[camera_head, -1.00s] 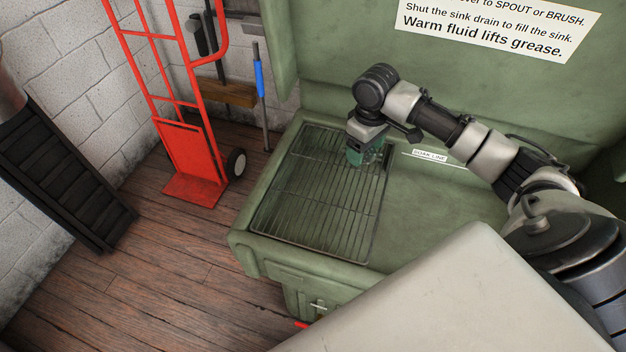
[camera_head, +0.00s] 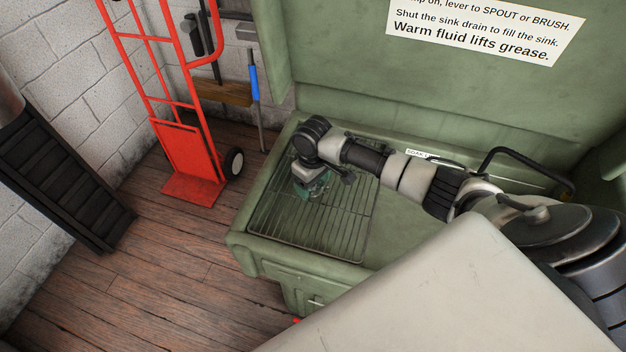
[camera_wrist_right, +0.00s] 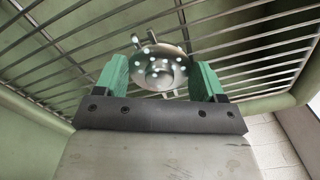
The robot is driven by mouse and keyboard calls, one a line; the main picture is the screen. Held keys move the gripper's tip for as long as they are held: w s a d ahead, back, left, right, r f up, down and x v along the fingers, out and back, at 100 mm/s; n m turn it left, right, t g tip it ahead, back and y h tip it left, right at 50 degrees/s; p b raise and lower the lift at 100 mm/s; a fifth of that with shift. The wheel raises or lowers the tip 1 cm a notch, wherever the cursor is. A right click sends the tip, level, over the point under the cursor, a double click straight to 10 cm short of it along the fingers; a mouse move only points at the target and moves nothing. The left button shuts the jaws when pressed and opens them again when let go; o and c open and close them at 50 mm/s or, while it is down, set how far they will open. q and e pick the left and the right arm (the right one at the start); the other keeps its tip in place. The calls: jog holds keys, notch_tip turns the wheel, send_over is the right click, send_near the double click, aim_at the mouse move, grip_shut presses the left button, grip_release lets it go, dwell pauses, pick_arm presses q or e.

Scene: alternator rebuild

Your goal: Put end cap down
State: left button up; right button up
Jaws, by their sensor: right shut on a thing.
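The end cap (camera_wrist_right: 160,70) is a round, silvery metal piece with a central boss and several small holes. In the right wrist view it sits between the green fingers of my right gripper (camera_wrist_right: 162,78), which is shut on it. In the head view my right gripper (camera_head: 312,188) is over the wire rack (camera_head: 340,225) in the green sink basin, and the end cap is mostly hidden there. The rack's bars show behind the end cap in the wrist view; I cannot tell whether they touch. My left gripper is not in view.
The green sink's back wall (camera_head: 430,90) rises behind my right arm, with a white sign (camera_head: 485,30) on it. The rack's front part is bare. A red hand truck (camera_head: 185,150) stands on the wooden floor to the left.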

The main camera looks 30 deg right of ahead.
jog(key=shift+f, duration=0.2)
jog(key=o, duration=1)
jog(key=shift+c, duration=0.2)
notch_tip(320, 180, up, 12)
jog(key=shift+r+b, duration=0.2)
jog(key=shift+b, duration=0.2)
jog(key=shift+s+f, duration=0.1)
